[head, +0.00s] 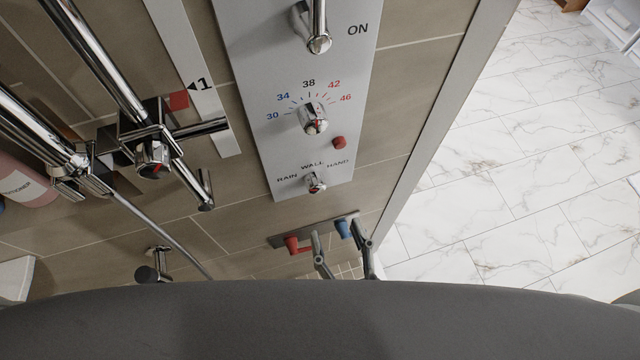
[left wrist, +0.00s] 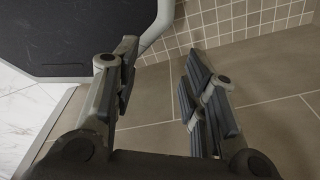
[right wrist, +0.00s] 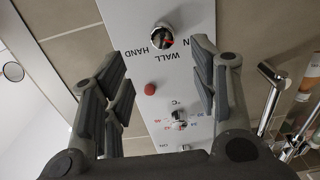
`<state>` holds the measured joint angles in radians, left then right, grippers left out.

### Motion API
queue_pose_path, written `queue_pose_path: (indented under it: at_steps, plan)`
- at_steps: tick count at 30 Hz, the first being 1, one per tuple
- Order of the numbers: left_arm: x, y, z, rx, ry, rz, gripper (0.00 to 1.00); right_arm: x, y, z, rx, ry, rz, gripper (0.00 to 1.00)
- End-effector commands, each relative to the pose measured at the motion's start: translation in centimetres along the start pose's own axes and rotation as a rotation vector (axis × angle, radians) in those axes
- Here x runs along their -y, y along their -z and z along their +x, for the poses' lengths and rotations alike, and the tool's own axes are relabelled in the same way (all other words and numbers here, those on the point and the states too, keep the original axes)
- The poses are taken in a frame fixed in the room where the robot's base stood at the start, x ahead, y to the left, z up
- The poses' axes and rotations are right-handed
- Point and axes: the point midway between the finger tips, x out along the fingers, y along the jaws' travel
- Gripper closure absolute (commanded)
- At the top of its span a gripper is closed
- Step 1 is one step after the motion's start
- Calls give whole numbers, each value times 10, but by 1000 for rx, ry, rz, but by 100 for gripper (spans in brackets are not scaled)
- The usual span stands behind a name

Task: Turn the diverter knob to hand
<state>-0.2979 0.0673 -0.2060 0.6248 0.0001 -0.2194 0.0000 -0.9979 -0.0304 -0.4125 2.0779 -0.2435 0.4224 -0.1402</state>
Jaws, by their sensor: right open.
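The diverter knob (head: 315,183) is a small chrome knob at the bottom of the grey control panel (head: 262,50), among the labels RAIN, WALL and HAND. In the right wrist view the knob (right wrist: 162,38) lies ahead, between the lines of my fingers. Its red mark there seems to be on the side toward RAIN; the exact setting is hard to tell. My right gripper (head: 338,240) is open and empty, below the knob in the head view and apart from it. It also shows in the right wrist view (right wrist: 160,78). My left gripper (left wrist: 155,70) is open and empty, over brown tiles.
Above the diverter are a red button (head: 339,143), a temperature knob (head: 313,120) and an ON lever (head: 318,40). Red (head: 292,244) and blue (head: 342,228) fittings sit on a plate below. Chrome shower rails (head: 150,140) stand left. Marble floor (head: 500,180) lies clear at right.

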Motion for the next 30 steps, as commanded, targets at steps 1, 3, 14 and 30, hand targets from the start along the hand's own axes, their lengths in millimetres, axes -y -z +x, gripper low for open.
queue_pose_path:
  at_steps: [1, 3, 14, 30]
  plan:
    - [-1, 2, -2, -2, -1, 0, 60, 0, 2, 6, -4, -1, 0, 45]
    - [0, 2, -5, -2, 0, 0, 60, 0, 3, 17, -5, -1, 0, 45]
    - [17, -4, -19, 9, 20, -1, 60, 0, 2, 79, -2, -1, 2, 45]
    - [10, -4, -22, 11, 12, -2, 60, 0, -1, 102, 2, 0, 2, 45]
